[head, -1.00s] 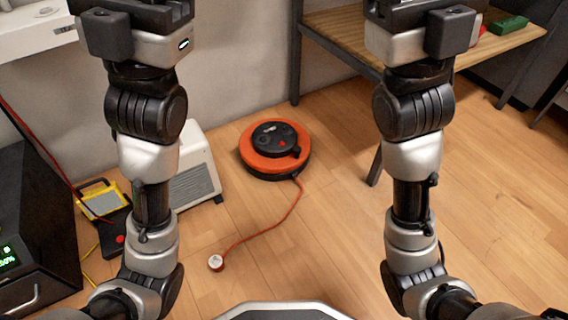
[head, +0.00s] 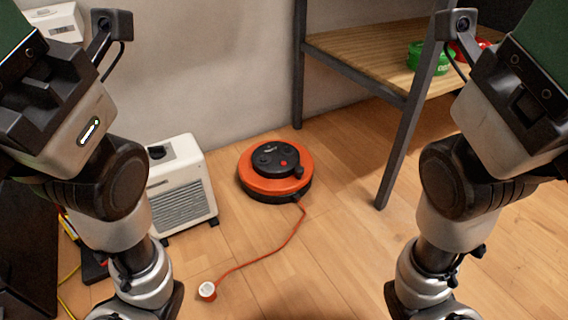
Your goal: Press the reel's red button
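The orange cable reel (head: 258,184) lies flat on the wooden floor, near the wall, in the middle of the head view. Its black top (head: 268,160) carries a small red button (head: 283,163) right of the centre. Nothing covers the button. An orange cord (head: 285,243) runs from the reel to a white and orange plug (head: 207,291) on the floor. My two arms rise at the left and right sides of the view, both apart from the reel. The fingertips of both grippers are outside the picture.
A white heater (head: 181,190) stands left of the reel. A shelf with dark legs (head: 413,140) stands to the right, holding a green coil (head: 430,58) and a red thing (head: 470,50). A dark cabinet (head: 25,260) is at the left edge.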

